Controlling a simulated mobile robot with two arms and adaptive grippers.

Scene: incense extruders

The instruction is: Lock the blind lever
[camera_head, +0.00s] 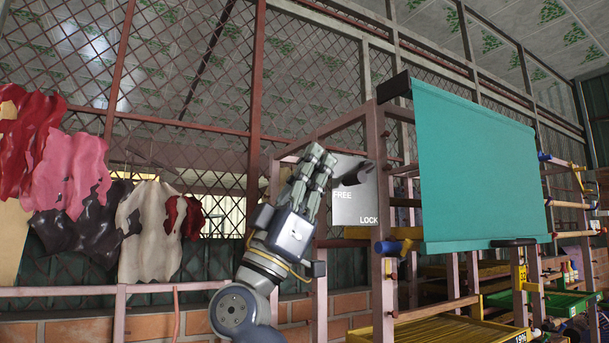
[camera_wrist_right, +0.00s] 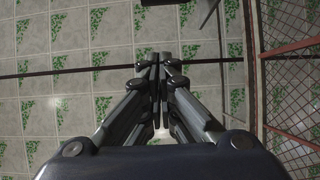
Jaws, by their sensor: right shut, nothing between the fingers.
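The blind lever (camera_head: 357,174) is a dark handle on a grey plate (camera_head: 352,209) marked FREE above and LOCK below. Its dark end sits at the upper right of the plate, beside and above the word FREE. The teal blind (camera_head: 478,165) hangs unrolled to the right of the plate. My right gripper (camera_head: 322,156) points up just left of the plate, its fingers shut and empty. I cannot tell whether the fingers touch the lever. My left gripper is not in view.
A pinkish metal frame (camera_head: 381,250) carries the plate and blind. A blue-ended yellow bar (camera_head: 393,246) sticks out below the plate. A yellow tray (camera_head: 450,331) and a green tray (camera_head: 560,304) stand lower right. Coloured cloths (camera_head: 150,230) hang at left before a mesh wall.

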